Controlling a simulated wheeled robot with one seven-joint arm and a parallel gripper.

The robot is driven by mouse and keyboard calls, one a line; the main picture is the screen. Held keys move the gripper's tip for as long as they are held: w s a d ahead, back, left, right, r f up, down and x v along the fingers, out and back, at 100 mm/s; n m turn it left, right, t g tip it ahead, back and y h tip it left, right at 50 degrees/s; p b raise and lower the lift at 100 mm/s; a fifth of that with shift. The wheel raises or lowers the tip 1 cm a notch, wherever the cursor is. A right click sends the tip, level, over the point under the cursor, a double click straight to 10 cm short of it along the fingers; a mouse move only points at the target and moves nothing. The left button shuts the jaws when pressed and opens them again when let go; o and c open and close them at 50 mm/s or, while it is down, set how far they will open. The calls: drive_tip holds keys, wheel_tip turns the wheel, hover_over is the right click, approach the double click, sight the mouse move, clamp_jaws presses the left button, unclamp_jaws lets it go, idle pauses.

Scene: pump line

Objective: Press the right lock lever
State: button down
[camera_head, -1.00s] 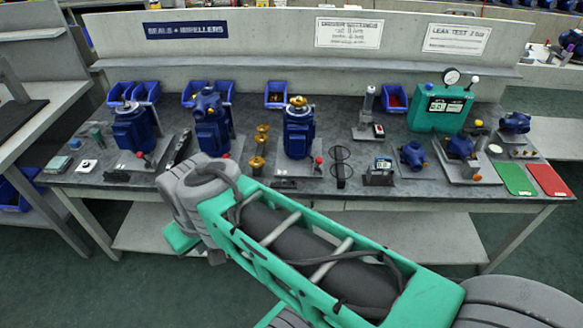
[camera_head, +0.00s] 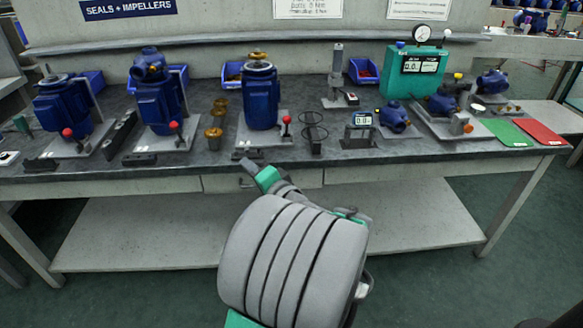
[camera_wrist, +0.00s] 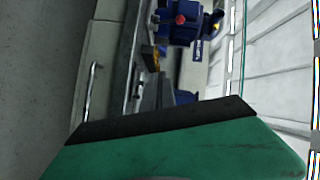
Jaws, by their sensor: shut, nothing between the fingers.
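Three blue pump units on the bench each have a lever with a red knob. The right lock lever (camera_head: 287,121) stands upright beside the right blue pump (camera_head: 261,95). The middle lever (camera_head: 174,126) and the left lever (camera_head: 67,133) are further left. My gripper (camera_head: 249,166) is shut and empty at the bench's front edge, below and left of the right lever and apart from it. In the wrist view its green and black end (camera_wrist: 165,122) fills the bottom. A red knob (camera_wrist: 181,19) shows there beside a blue pump; I cannot tell which lever it is.
Brass parts (camera_head: 214,130) stand left of the right pump. A wire stand (camera_head: 313,133) and a small display (camera_head: 360,130) are to its right. The bench front edge (camera_head: 420,160) runs under my gripper, with a lower shelf (camera_head: 150,225) below.

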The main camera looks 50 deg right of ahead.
drive_tip(key=s+d+m+h+b, duration=0.2)
drive_tip(key=s+d+m+h, duration=0.5)
drive_tip(key=s+d, duration=0.2)
drive_tip(key=shift+s+f+m+h, duration=0.3)
drive_tip(key=shift+s+f, duration=0.1)
drive_tip(key=shift+s, duration=0.75)
drive_tip(key=shift+d, duration=0.1)
drive_tip(key=p, duration=0.4)
approach(289, 123)
drive_tip(key=x, duration=0.7)
drive_tip(key=shift+r, duration=0.1)
